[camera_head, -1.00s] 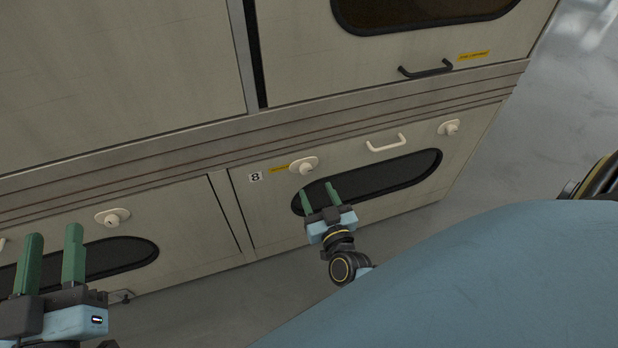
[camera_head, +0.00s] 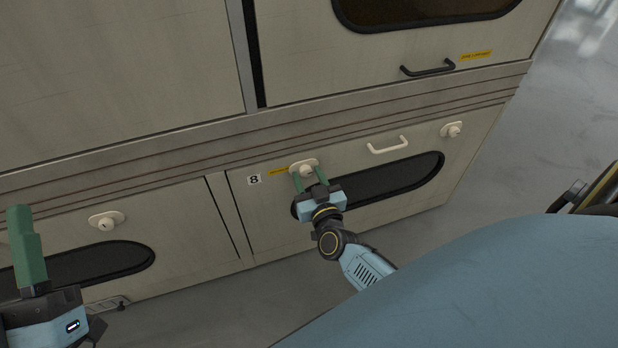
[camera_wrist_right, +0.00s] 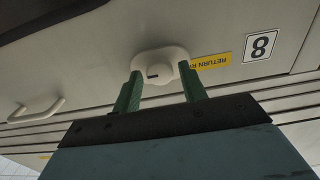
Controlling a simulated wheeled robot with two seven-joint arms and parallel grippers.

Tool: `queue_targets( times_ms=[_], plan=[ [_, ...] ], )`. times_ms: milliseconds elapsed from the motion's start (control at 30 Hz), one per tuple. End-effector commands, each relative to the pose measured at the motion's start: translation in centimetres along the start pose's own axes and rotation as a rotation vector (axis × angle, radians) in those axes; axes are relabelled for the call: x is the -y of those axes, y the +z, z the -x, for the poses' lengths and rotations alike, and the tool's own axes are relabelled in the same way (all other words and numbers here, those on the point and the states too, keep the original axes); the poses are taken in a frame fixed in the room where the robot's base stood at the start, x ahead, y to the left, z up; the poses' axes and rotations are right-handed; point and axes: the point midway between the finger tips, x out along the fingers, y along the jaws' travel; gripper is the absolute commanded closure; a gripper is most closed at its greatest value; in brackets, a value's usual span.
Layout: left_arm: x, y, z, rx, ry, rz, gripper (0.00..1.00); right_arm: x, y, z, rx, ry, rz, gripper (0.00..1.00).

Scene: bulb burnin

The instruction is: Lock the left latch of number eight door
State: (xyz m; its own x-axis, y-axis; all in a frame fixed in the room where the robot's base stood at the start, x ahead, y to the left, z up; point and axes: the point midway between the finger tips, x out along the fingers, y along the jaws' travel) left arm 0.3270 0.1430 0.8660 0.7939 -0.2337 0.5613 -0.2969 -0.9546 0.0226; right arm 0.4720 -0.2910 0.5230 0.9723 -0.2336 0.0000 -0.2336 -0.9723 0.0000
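The number eight door (camera_head: 262,223) is the lower right door, marked by a small 8 label (camera_head: 254,180). Its left latch (camera_head: 305,168) is a cream knob on an oval plate, beside the label; it also shows in the right wrist view (camera_wrist_right: 160,72). My right gripper (camera_head: 309,178) is open, its green fingers on either side of the latch knob. In the right wrist view the fingers (camera_wrist_right: 160,88) stand apart around the knob; contact cannot be told. My left gripper (camera_head: 24,245) is at the lower left, with one finger clearly showing.
The door's cream handle (camera_head: 388,145) and right latch (camera_head: 452,130) lie to the right, above a dark oval window (camera_head: 400,180). Another latch (camera_head: 106,221) is on the neighbouring door. Grey floor lies below.

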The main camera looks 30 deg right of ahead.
Motion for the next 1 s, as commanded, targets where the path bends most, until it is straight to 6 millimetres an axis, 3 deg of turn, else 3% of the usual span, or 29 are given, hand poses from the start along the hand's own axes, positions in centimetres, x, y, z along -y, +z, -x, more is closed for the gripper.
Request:
queue_targets(
  times_ms=[33, 300, 667, 867, 1000],
  plan=[
    [0.0, 0.0, 0.0, 0.0, 0.0, 0.0, 0.64, 0.0, 0.0, 0.0, 0.0, 0.0, 0.0, 0.65],
    [0.0, 0.0, 0.0, 0.001, 0.0, 0.0, 0.64, 0.0, 0.0, 0.0, 0.0, 0.0, 0.0, 1.0],
    [0.0, 0.2, -0.1, 0.023, -0.001, 0.0, 0.64, -0.1, -0.1, 0.1, 0.001, 0.001, 0.016, 1.0],
    [0.1, 1.1, -0.2, 0.128, -0.002, 0.001, 0.64, -0.3, -0.2, 0.1, 0.001, 0.005, 0.073, 1.0],
    [0.5, 3.6, 0.4, 0.304, -0.013, -0.008, 0.64, -0.6, -0.2, 0.3, 0.003, 0.011, 0.137, 1.0]
  ],
)
